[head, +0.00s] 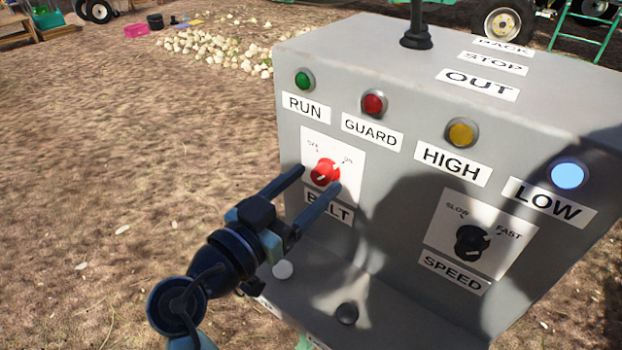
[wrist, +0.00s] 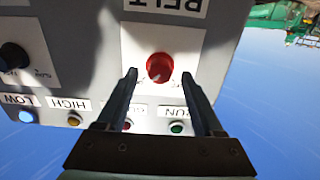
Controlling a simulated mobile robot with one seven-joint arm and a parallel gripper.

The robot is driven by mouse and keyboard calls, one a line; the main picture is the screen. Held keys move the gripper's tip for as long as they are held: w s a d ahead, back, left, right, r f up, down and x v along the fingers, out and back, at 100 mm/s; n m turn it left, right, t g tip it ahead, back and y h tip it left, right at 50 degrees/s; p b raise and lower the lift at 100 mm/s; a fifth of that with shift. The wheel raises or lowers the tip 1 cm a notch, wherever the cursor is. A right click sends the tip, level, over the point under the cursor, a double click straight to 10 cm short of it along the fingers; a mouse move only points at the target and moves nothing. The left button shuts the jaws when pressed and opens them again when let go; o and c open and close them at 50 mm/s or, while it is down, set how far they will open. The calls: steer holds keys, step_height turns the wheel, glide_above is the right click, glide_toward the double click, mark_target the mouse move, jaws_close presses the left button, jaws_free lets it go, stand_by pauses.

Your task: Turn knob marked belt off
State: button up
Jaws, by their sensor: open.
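The red belt knob (head: 325,172) sits on a white plate marked OFF at upper left and ON at upper right, above the BELT label (head: 329,207). My gripper (head: 319,179) is open, its two fingers reaching toward the panel on either side of the knob. In the wrist view, which is upside down, the knob (wrist: 160,67) shows between and beyond the fingertips (wrist: 159,75). I see gaps on both sides and no contact. A small pale mark is on the knob; its exact setting is hard to read.
The grey control box has a black SPEED knob (head: 471,243) at right and RUN, GUARD, HIGH and LOW lamps above; the blue LOW lamp (head: 567,174) looks lit. A black lever (head: 416,30) stands on top. Open ground lies left.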

steer(key=shift+w+d, duration=0.2)
steer(key=shift+w, duration=0.1)
jaws_close()
